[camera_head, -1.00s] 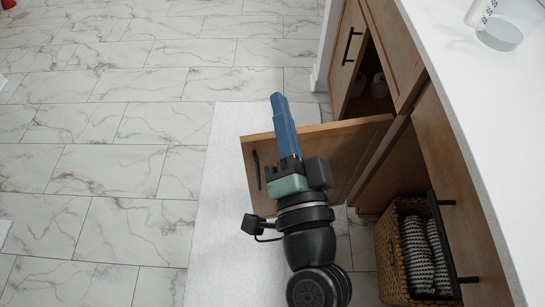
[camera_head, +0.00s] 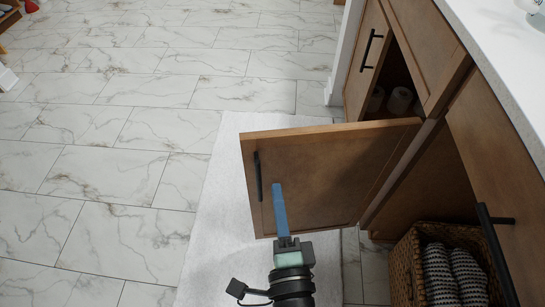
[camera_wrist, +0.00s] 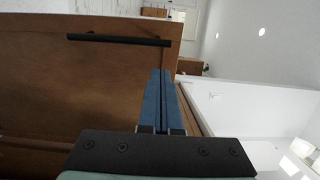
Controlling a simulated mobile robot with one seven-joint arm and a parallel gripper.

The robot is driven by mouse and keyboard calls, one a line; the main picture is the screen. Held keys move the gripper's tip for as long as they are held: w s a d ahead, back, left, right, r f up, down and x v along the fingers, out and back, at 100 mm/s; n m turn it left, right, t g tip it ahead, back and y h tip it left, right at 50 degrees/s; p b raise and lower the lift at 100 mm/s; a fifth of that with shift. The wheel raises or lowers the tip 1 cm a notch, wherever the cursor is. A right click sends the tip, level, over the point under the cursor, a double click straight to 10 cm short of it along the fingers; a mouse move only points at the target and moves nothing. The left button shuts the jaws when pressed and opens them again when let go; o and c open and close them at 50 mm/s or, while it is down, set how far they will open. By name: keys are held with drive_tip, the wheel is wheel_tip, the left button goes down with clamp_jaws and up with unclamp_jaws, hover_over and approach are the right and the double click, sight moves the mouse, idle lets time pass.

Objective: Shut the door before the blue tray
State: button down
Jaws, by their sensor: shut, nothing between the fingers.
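A brown wooden cabinet door (camera_head: 335,175) stands wide open, swung out from the vanity over the white mat. Its black bar handle (camera_head: 257,177) is near the free edge, on the face towards me. My gripper (camera_head: 277,186) has blue fingers, shut and empty, in front of this face and right of the handle. Whether the fingertips touch the door is unclear. In the wrist view, the door (camera_wrist: 60,95) fills the left and its handle (camera_wrist: 120,39) lies beyond and left of my fingers (camera_wrist: 162,75). No blue tray is visible.
The vanity's dark opening (camera_head: 398,75) holds white rolls (camera_head: 400,101). A wicker basket (camera_head: 403,265) with striped towels stands at the lower right, beside a black drawer handle (camera_head: 497,255). The white countertop (camera_head: 500,50) overhangs above. The marble floor (camera_head: 110,140) at left is clear.

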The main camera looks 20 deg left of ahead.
sight(271, 149)
drive_tip(key=p+x, duration=0.1)
drive_tip(key=x, duration=0.7)
drive_tip(key=shift+w, duration=0.1)
